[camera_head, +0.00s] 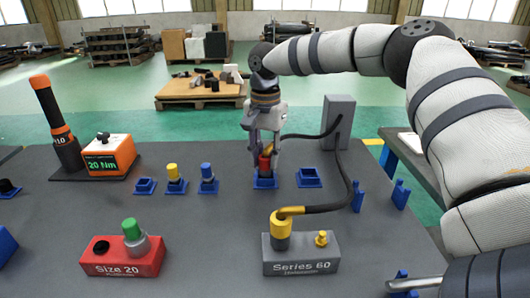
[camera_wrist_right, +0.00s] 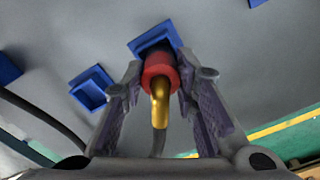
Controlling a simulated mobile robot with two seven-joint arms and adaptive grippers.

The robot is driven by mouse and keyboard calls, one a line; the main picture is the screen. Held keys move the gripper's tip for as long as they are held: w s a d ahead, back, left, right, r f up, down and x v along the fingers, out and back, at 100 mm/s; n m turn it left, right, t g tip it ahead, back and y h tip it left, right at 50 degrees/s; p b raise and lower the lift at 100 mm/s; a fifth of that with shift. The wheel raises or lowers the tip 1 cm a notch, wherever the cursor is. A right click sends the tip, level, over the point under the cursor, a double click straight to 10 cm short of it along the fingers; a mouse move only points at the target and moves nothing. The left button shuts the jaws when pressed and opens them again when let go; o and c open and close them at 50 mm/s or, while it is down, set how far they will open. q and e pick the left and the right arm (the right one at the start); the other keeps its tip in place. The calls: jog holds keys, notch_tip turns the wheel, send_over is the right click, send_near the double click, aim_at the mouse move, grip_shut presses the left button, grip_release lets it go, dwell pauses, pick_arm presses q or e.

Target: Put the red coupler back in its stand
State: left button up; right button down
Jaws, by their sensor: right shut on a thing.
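The red coupler (camera_head: 265,163) is upright at the blue stand (camera_head: 265,183) in the middle of the table. In the right wrist view, the red coupler (camera_wrist_right: 158,70) has a gold bent pipe (camera_wrist_right: 160,105) and lines up with the blue square stand (camera_wrist_right: 150,36). My right gripper (camera_head: 265,148) comes from above and is shut on the coupler; its fingers stand on both sides of it in the wrist view (camera_wrist_right: 163,85). The coupler's lower end meets the stand; I cannot tell how deep it sits. My left gripper is not in view.
An empty blue stand (camera_head: 309,178) is just to the right. Yellow (camera_head: 173,172) and blue (camera_head: 206,172) couplers stand to the left. A grey post (camera_head: 339,118) carries black hoses. In front are the red Size 20 block (camera_head: 122,262) and grey Series 60 block (camera_head: 300,262).

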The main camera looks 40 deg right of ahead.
jog(key=shift+f, duration=0.55)
jog(key=c, duration=1.2)
grip_release()
jog(key=shift+r, duration=0.1)
jog(key=shift+r+p, duration=0.35)
jog(key=shift+r, duration=2.15)
notch_tip(320, 180, up, 12)
